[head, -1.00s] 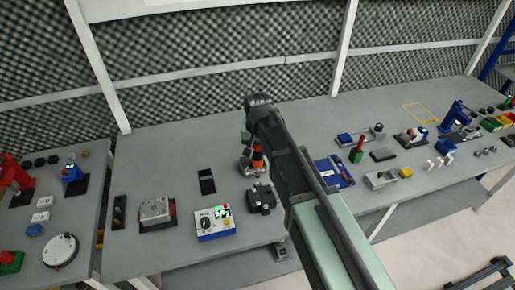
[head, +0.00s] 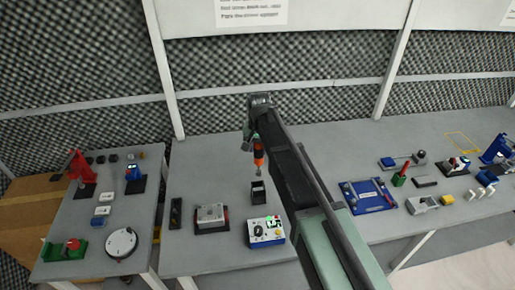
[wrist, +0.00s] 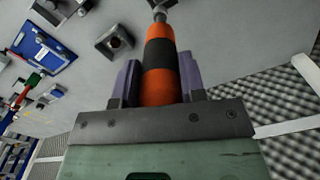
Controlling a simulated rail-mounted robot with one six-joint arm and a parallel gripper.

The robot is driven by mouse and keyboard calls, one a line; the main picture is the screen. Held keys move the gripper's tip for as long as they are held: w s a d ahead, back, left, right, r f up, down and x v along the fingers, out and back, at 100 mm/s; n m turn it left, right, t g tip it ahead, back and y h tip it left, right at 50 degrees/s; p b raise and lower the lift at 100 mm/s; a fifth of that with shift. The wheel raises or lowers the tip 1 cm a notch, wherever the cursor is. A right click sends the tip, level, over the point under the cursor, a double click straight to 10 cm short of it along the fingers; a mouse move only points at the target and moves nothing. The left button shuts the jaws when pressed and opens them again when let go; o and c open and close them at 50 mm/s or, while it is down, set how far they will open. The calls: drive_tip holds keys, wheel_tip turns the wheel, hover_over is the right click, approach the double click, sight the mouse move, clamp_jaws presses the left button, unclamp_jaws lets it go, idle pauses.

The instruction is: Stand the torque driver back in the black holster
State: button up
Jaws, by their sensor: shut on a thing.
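The torque driver (head: 258,155) has an orange and black grip and a grey metal tip. My gripper (wrist: 160,82) is shut on its grip. In the head view the driver hangs roughly upright, tip down, over the bench. In the wrist view its body (wrist: 160,50) runs up between the fingers to the tip at the top edge. In the head view my arm seems to hide this block.
A dark rectangular piece (head: 258,191) lies behind a white and blue control box (head: 266,231). A grey box (head: 210,217) stands to their left. A blue tray (head: 368,196) lies right of my arm.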

sight(258, 155)
drive_tip(key=shift+a+f+b, duration=0.1)
drive_tip(key=shift+f+b, duration=7.5)
drive_tip(key=o, duration=1.1)
drive_tip(key=shift+r, duration=0.1)
drive_tip(key=shift+c, duration=0.2)
wheel_tip(258, 155, up, 11)
drive_tip(key=p, duration=1.1)
